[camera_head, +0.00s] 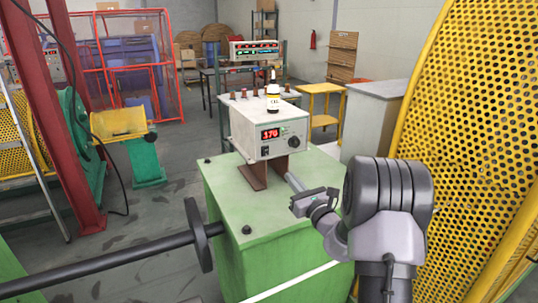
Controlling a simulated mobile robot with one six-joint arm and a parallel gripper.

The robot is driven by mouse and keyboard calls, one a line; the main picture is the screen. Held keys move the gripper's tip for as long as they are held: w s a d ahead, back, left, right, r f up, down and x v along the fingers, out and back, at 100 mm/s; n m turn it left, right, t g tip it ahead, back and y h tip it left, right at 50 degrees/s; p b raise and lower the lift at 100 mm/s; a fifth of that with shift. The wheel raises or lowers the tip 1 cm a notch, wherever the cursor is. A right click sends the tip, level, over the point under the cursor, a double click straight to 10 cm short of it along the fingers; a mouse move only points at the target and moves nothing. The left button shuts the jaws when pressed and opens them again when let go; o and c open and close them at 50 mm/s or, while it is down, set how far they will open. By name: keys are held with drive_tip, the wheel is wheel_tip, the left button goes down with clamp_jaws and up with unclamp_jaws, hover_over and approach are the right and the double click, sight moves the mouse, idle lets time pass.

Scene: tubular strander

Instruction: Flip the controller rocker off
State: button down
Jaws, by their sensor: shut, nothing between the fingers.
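The controller is a pale box (246,132) on a brown bracket atop a green cabinet. Its front has a lit red display (270,134), a dark knob (294,142) at right and a small black rocker (265,151) below the display. The rocker's position is too small to tell. My gripper (291,178) is shut and empty. It is in front of the controller, below and right of the rocker, pointing toward the bracket. It looks apart from the rocker.
The green cabinet top (262,212) carries the brown bracket (252,177). A yellow perforated guard (470,150) rises close on the right. A dark shaft with a disc (198,235) lies at left.

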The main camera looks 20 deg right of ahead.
sight(267, 150)
drive_tip(key=w, duration=0.4)
drive_tip(key=w+r, duration=0.1)
drive_tip(key=w, duration=0.4)
drive_tip(key=w+r, duration=0.1)
drive_tip(key=w, duration=0.4)
drive_tip(key=shift+a+b, duration=0.35)
drive_tip(key=shift+b, duration=0.05)
